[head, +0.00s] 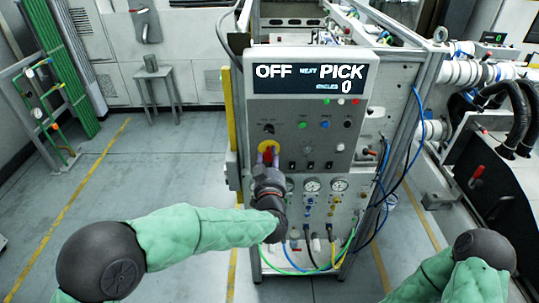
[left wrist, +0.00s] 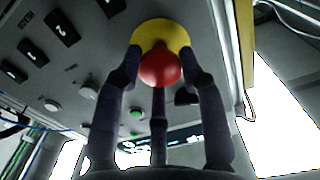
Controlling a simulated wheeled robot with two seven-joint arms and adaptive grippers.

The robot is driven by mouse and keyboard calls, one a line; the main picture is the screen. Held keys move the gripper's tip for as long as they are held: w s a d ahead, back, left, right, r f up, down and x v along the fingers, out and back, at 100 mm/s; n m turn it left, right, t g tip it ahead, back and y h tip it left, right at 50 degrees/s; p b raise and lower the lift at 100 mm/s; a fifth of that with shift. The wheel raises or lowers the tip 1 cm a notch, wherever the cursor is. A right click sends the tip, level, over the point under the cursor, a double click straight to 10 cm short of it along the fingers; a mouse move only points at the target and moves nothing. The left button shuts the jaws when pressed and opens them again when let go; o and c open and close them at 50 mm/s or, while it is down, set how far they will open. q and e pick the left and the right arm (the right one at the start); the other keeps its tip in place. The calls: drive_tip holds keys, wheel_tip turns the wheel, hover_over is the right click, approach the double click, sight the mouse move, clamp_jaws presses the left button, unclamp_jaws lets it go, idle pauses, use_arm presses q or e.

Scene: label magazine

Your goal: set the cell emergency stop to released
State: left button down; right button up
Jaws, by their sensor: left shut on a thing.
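The cell emergency stop is a red mushroom button (head: 268,155) on a yellow round plate (head: 275,146), at the left of the grey control panel (head: 300,115). In the left wrist view the red button (left wrist: 160,68) sits in front of the yellow plate (left wrist: 160,34). My left gripper (head: 268,161) is at the button, its dark fingers (left wrist: 160,75) around it and shut on it. The gripper hides part of the button in the head view. My right arm shows at the lower right, but its gripper is out of view.
The panel display (head: 310,79) reads OFF, PICK and 0. Black switches, small coloured buttons and gauges (head: 312,185) lie close to the left gripper. Blue, green and yellow hoses (head: 335,255) hang below. The floor at left is mostly clear.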

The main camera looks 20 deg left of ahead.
use_arm(q)
drive_tip(key=shift+r, duration=0.3)
drive_tip(key=c, duration=0.8)
unclamp_jaws()
drive_tip(key=shift+c, duration=0.2)
drive_tip(key=shift+o, duration=0.4)
drive_tip(key=shift+s, duration=0.2)
drive_tip(key=shift+f, duration=0.1)
drive_tip(key=v, duration=1.2)
